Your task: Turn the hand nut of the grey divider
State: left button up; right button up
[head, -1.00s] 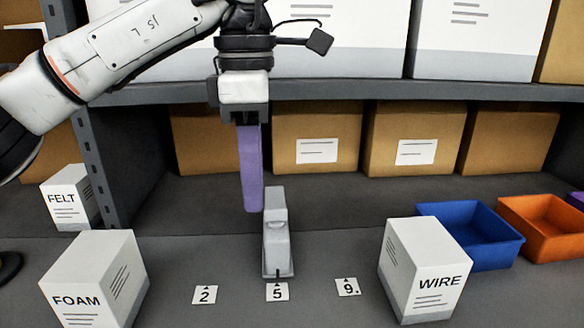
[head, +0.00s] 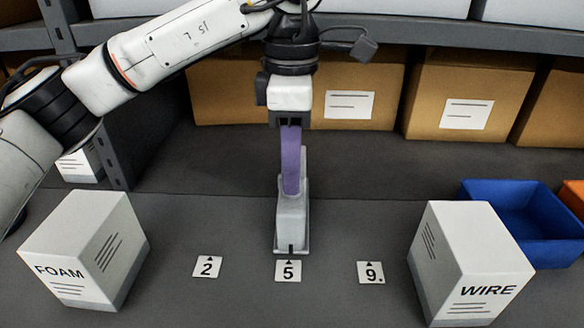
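The grey divider (head: 291,228) stands upright on the grey shelf, with a dark mark at its foot lined up with the card marked 5 (head: 288,271). My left gripper (head: 291,190) points down at the divider in the middle of the head view. Its purple fingers overlap the divider's upper part, and the lower ends are at or just in front of it. The fingers line up one behind the other, so I cannot tell their gap or whether they touch. I cannot make out the hand nut; the fingers may hide it. My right gripper is not in view.
Cards 2 (head: 207,267) and 9 (head: 371,273) lie either side of card 5. The FOAM box (head: 88,245) stands left, the WIRE box (head: 468,258) right. A blue bin (head: 533,250) is behind WIRE. Brown cartons (head: 465,95) line the back under the upper shelf (head: 440,36).

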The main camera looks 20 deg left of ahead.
pick_arm(q)
jog(key=shift+f, duration=0.35)
grip_shut()
